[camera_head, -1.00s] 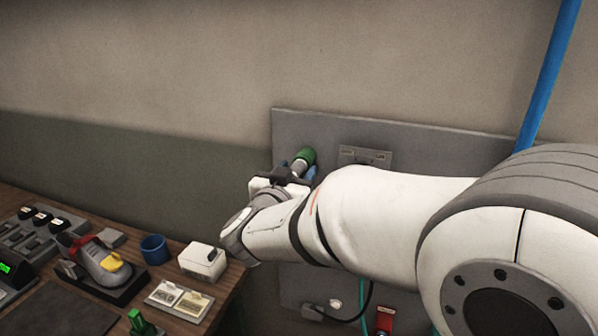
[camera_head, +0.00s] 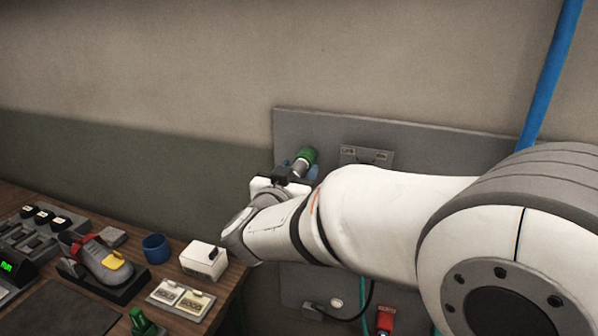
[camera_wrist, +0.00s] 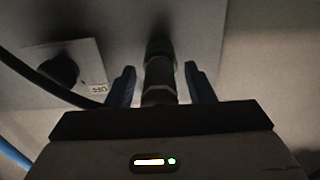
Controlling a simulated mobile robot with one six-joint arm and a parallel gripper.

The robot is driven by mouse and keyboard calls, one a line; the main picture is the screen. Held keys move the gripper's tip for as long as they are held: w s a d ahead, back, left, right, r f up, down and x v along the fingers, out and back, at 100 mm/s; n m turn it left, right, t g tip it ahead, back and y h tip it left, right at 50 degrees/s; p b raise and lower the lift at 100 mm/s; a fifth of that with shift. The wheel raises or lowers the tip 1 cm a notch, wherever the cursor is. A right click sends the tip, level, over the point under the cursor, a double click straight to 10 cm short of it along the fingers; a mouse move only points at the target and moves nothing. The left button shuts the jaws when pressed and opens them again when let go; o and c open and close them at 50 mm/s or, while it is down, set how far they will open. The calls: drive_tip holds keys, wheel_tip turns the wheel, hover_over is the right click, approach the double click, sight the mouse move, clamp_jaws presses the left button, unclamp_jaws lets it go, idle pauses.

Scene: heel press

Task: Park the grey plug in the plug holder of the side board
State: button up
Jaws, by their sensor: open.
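A grey cylindrical body, which looks like the grey plug (camera_wrist: 158,80), points away from me in the wrist view, with a green collar (camera_wrist: 160,48) at its far end. In the head view the green collar (camera_head: 306,155) and a bit of grey body stand off the grey side board (camera_head: 430,138). My gripper (camera_wrist: 160,72) is open, with one blue finger on each side of the grey body. Narrow gaps show at both sides. In the head view my gripper (camera_head: 300,172) is at the board's upper left. I cannot pick out the plug holder; my arm hides much of the board.
A labelled switch plate (camera_head: 366,155) is right of the green collar. A dark knob (camera_wrist: 60,68) with a black cable beside it shows in the wrist view. A red part (camera_head: 385,318) and cables are low on the board. The table at left holds a shoe (camera_head: 100,262), blue cup (camera_head: 156,248) and white box (camera_head: 204,258).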

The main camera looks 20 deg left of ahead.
drive_tip(key=shift+c, duration=0.2)
clamp_jaws()
idle(0.5)
drive_tip(key=shift+s, duration=0.1)
drive_tip(key=shift+s+a+p, duration=0.15)
drive_tip(key=shift+s+p, duration=0.05)
drive_tip(key=shift+s, duration=1.25)
drive_tip(key=shift+s+a+p, duration=0.1)
drive_tip(key=shift+s+p, duration=0.05)
drive_tip(key=shift+s, duration=1.3)
drive_tip(key=shift+s, duration=0.1)
wheel_tip(320, 180, down, 28)
drive_tip(key=s+b, duration=0.1)
drive_tip(key=b, duration=1.9)
drive_tip(key=shift+s+b, duration=0.3)
drive_tip(key=shift+s, duration=0.05)
